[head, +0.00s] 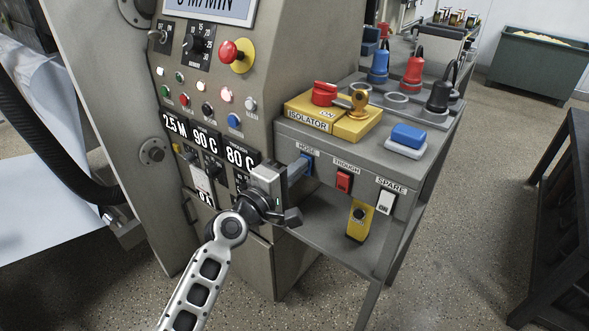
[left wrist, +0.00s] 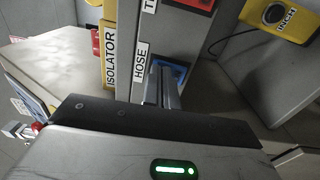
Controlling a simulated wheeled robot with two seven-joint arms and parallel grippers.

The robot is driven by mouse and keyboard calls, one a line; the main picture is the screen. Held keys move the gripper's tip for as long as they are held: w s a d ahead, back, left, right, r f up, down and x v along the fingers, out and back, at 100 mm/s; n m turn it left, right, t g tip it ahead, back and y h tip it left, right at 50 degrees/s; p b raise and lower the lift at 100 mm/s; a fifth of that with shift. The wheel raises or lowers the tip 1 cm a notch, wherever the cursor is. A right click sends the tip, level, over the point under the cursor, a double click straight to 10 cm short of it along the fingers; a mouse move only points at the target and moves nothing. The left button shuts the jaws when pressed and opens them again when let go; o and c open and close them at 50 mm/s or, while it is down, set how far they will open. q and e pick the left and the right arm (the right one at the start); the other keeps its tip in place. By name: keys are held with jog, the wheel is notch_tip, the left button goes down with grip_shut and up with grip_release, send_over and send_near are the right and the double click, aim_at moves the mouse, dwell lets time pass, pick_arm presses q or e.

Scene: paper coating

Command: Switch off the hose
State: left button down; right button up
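The hose switch (head: 309,161) is a blue rocker under the HOSE label on the front of the grey side box. My left gripper (head: 298,169) reaches it from the left, and its fingertips cover part of the switch. In the left wrist view, the fingers (left wrist: 164,88) lie close together, pointing at the blue switch (left wrist: 181,73), with nothing visible between them. I cannot tell whether the tips touch it or which way the rocker is tipped. My right gripper is not in view.
The red trough switch (head: 344,182) and white spare switch (head: 386,203) sit to the right. A yellow isolator (head: 345,122) with a red knob and a blue block (head: 407,136) are on top. A yellow pendant (head: 359,220) hangs below. The control panel (head: 255,75) rises at left.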

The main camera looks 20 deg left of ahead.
pick_arm(q)
jog(key=b+v, duration=0.2)
jog(key=v, duration=1.4)
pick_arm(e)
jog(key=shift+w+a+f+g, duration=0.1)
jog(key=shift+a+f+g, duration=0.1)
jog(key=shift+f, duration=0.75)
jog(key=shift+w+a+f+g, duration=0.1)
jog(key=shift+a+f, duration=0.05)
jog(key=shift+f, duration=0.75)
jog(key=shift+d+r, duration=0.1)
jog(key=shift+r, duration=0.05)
pick_arm(q)
jog(key=s+d+f+m+g+p, duration=0.3)
jog(key=m+p, duration=0.3)
jog(key=m, duration=0.2)
jog(key=s+d+f+m+g+y+p, duration=0.1)
jog(key=s+d+f+m+g+p, duration=0.2)
jog(key=m, duration=0.6)
jog(key=s+d+g+p, duration=0.1)
jog(key=s+d+p, duration=0.1)
jog(key=d+p, duration=0.1)
jog(key=shift+d+f+y, duration=0.2)
jog(key=shift+d+y, duration=0.1)
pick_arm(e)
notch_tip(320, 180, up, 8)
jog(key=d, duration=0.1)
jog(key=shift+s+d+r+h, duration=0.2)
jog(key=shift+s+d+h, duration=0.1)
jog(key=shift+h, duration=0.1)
